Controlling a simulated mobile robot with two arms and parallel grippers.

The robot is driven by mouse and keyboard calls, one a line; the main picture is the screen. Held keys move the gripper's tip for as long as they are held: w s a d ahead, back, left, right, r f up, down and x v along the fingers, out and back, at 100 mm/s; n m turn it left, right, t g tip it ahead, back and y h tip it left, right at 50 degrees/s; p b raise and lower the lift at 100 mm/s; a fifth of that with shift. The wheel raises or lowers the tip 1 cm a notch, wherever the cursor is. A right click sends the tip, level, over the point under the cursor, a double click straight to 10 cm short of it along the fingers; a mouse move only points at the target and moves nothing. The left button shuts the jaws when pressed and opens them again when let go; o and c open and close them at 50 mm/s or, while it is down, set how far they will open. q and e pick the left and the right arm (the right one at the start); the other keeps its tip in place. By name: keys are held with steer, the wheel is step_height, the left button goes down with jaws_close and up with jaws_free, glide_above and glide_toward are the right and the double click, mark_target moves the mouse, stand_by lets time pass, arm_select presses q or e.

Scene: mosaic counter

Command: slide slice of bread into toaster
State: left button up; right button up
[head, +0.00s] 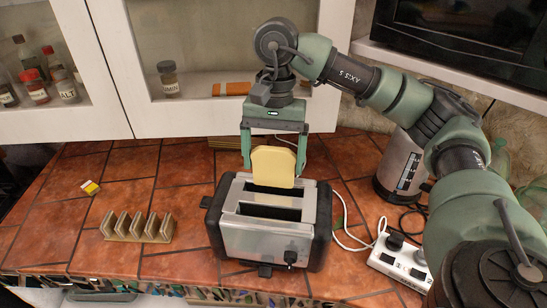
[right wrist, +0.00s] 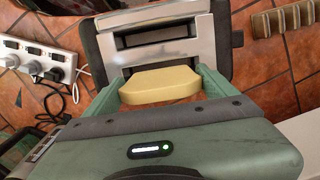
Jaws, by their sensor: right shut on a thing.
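A slice of bread (head: 273,167), pale yellow, stands upright between the fingers of my right gripper (head: 273,160). The right gripper is shut on the bread, which also shows between the fingers in the right wrist view (right wrist: 160,86). The toaster (head: 265,230), silver with black ends, stands on the counter with two slots. The bread's lower edge is at the rear slot in the head view; I cannot tell how far in it is. The front slot (head: 269,212) is empty. In the right wrist view the toaster (right wrist: 160,50) lies just beyond the bread. My left gripper is not in view.
A wooden toast rack (head: 139,227) stands left of the toaster. A power strip (head: 400,262) with cables and a metal canister (head: 400,165) are on the right. Cabinets (head: 235,60) rise behind.

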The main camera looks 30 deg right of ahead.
mark_target(274, 149)
steer(key=shift+f+b, duration=1.9)
steer(key=shift+f, duration=0.3)
steer(key=o, duration=0.6)
steer(key=r, duration=0.7)
steer(key=shift+w+d+r+p, duration=0.3)
steer(key=shift+w+d+r, duration=0.05)
steer(key=shift+d+r, duration=0.05)
stand_by(0.4)
